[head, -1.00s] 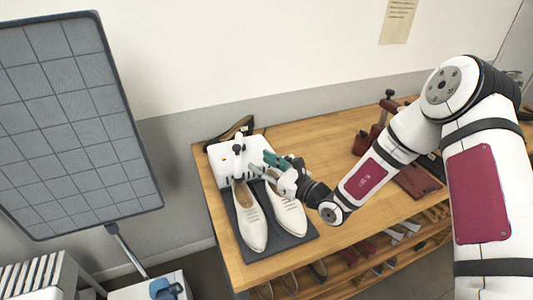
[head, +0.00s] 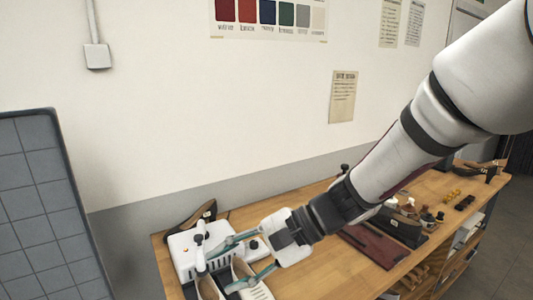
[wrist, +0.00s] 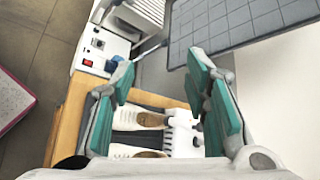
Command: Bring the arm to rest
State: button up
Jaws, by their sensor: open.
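My gripper (head: 220,270) is open and empty, with teal-padded fingers spread above the left end of the wooden bench. In the wrist view the open fingers (wrist: 160,82) frame the scene, with nothing between their pads. A pair of white shoes (wrist: 138,120) lies below on a dark mat, beside a white device with prongs (wrist: 183,140). In the head view the device (head: 183,258) shows behind the fingers, and the shoes (head: 207,288) are cut off by the lower edge and partly hidden by the gripper. My arm reaches in from the upper right.
The wooden bench (head: 320,262) runs right, with a dark shoe (head: 190,224) at its back left. A gridded grey panel (head: 45,215) stands left. A white box with a red switch (wrist: 100,48) is near the bench.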

jog(key=s+d+r+n+t+h, duration=0.2)
jog(key=s+d+h, duration=0.2)
jog(key=d, duration=0.4)
jog(key=s+d+r+n+t+h, duration=0.2)
jog(key=s+d+r+h, duration=0.1)
jog(key=d, duration=0.5)
jog(key=s+d+r+n+t+h, duration=0.2)
jog(key=s+d+h, duration=0.2)
jog(key=d, duration=0.5)
jog(key=shift+s+r+n+t+h, duration=0.3)
jog(key=shift+s+n+t, duration=0.05)
jog(key=shift+n+t, duration=0.05)
